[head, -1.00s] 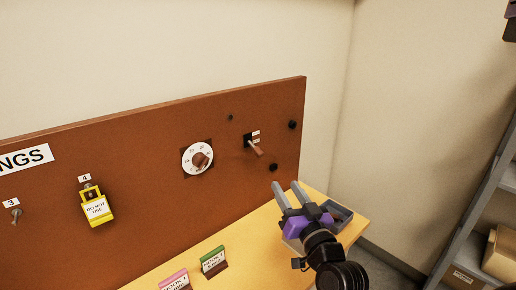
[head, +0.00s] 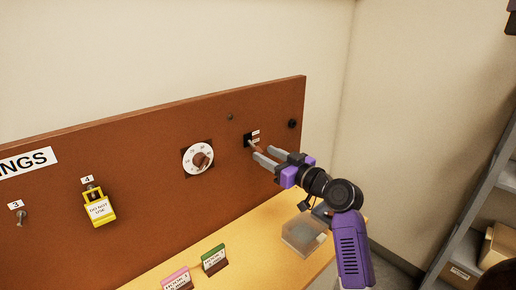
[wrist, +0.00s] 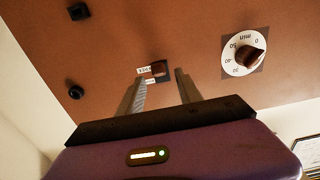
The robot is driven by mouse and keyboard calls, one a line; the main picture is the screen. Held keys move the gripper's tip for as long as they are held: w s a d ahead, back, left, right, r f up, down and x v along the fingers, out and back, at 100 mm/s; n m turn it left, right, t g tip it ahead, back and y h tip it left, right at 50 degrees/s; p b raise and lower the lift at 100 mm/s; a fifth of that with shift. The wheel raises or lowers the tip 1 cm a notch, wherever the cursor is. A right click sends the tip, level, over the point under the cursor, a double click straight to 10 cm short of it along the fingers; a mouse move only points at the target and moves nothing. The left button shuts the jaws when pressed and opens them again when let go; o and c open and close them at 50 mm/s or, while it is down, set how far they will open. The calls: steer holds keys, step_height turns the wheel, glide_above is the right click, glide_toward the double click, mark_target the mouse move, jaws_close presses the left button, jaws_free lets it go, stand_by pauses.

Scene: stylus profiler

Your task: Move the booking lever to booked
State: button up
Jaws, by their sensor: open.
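The booking lever (head: 257,147) is a short brown-handled stick that juts from a small black plate (head: 248,140) on the brown board, with small white labels beside it. Its brown end also shows in the wrist view (wrist: 159,68). My gripper (head: 263,152) is open, its two grey fingers pointing at the board close to the lever. In the wrist view my gripper (wrist: 160,76) has a finger on each side of the lever's end. Whether either finger touches it I cannot tell. The label words are too small to read.
A white dial (head: 198,158) is left of the lever on the board (head: 140,170). A yellow padlock (head: 99,208) hangs further left. Black knobs (head: 292,124) are on the right. A clear box (head: 303,238) and pink and green cards (head: 214,259) stand on the bench below.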

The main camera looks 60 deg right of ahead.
mark_target(260, 151)
steer(key=shift+p+x, duration=0.45)
steer(key=shift+x, duration=1.75)
jaws_close()
